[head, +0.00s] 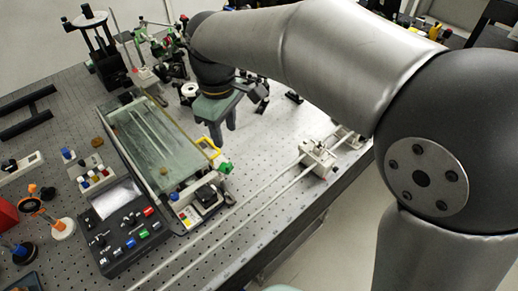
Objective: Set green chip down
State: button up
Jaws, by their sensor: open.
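A small green block (226,168), which looks like the green chip, rests at the right side of the long glass-topped instrument (178,130), just above a small black-and-white device. My gripper (225,136) points down and is open, with nothing seen between its fingers. In the picture it is just above the green block, with a visible gap between them. I cannot tell its exact height over the bench.
A control box with coloured buttons (122,238) stands at the front left. A small device with a black top (207,196) is below the green block. Two rails with a carriage (318,157) run along the right. Perforated bench top (262,165) is bare between.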

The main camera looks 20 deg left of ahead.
jog(key=w+d+f+m, duration=0.2)
jog(key=d+m, duration=0.7)
jog(key=d, duration=1.6)
jog(key=s+d+f+m, duration=0.5)
jog(key=s+d+m, duration=0.3)
jog(key=d, duration=0.5)
jog(key=shift+s+f+t, duration=0.2)
jog(key=shift+s+t, duration=0.1)
jog(key=shift+s, duration=0.6)
